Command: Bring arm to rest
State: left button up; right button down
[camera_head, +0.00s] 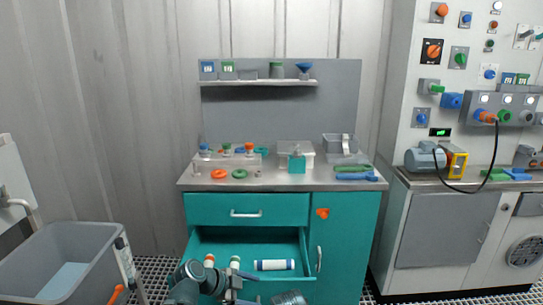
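My arm (190,278) shows at the bottom of the head view, in front of the open lower drawer of a teal cabinet. Its grey links bend near the drawer's left side. What looks like my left gripper (236,287) is low at the drawer's front edge; its fingers are too small and overlapped to read. A grey part (290,298) at the bottom edge may belong to my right arm; no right gripper shows.
Small orange-capped (209,260) and green-capped (235,261) pieces show by the arm. The steel worktop (290,183) holds rings, fittings and clear boxes. A grey bin (65,255) stands left. A control panel with a black cable (497,150) is right.

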pick_arm(q)
jog(key=s+f+n+g+y+b, duration=0.5)
jog(key=s+f+n+y+b, duration=0.4)
jog(key=s+f+n, duration=0.7)
pick_arm(e)
notch_tip(320, 180, down, 9)
pick_arm(q)
notch_tip(320, 180, up, 35)
jog(key=s+p, duration=0.1)
jog(key=p, duration=3.4)
jog(key=shift+a+f+m+y, duration=0.2)
jog(key=shift+a+m+y, duration=0.1)
jog(key=shift+m, duration=0.1)
pick_arm(e)
notch_tip(320, 180, up, 35)
pick_arm(q)
jog(key=shift+s, duration=0.1)
